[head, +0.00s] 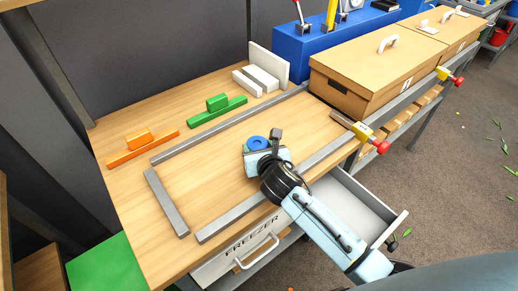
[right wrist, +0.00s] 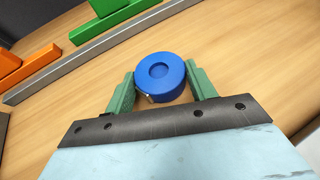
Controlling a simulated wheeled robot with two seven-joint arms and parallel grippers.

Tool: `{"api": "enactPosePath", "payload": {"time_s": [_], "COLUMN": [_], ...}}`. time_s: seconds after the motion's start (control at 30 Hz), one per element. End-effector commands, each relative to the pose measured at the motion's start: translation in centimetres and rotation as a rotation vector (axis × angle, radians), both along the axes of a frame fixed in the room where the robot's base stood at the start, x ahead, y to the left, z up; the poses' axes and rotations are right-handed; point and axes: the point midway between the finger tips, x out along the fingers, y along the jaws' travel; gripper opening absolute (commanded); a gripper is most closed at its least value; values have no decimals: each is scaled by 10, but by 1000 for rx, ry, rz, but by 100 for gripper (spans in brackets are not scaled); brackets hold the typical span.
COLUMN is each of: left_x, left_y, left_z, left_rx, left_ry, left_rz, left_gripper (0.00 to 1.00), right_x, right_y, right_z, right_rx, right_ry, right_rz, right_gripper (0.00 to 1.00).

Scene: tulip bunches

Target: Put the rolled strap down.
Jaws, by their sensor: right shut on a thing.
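The rolled strap (right wrist: 160,77) is a blue roll with a round hollow in its middle. It shows in the right wrist view between the two green fingers of my right gripper (right wrist: 160,88), which is shut on it. In the head view the blue roll (head: 257,143) is at the tip of my right gripper (head: 254,150), over the wooden tabletop (head: 220,160) inside the grey rails. I cannot tell whether the roll touches the wood. My left gripper is not in view.
Grey rails (head: 167,202) bound the clear work area. Orange (head: 142,146), green (head: 217,112) and white (head: 262,75) blocks stand behind it. A lidded cardboard box (head: 370,70) is at the right. A drawer labelled FREEZER (head: 245,250) is below the front, and an open white drawer (head: 350,205) is beside it.

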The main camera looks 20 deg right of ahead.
Motion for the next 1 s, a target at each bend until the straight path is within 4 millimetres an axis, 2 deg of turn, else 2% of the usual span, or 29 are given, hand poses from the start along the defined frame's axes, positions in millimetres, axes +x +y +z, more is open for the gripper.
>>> {"api": "enactPosePath", "payload": {"time_s": [0.27,0.3,0.47,0.8,1.0], "left_x": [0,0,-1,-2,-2], "left_y": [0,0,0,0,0], "left_z": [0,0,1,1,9], "left_rx": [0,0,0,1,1], "left_ry": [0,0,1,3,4], "left_rz": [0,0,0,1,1], "left_gripper": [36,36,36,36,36], "right_x": [0,0,0,0,-26], "right_y": [-1,-1,-1,0,1], "right_z": [-1,-2,-1,3,14], "right_rx": [-2,-3,-1,2,-2], "right_ry": [-1,-1,-1,-2,-1], "right_rz": [0,0,-1,-1,2], "right_gripper": [33,57,77,77,77]}}
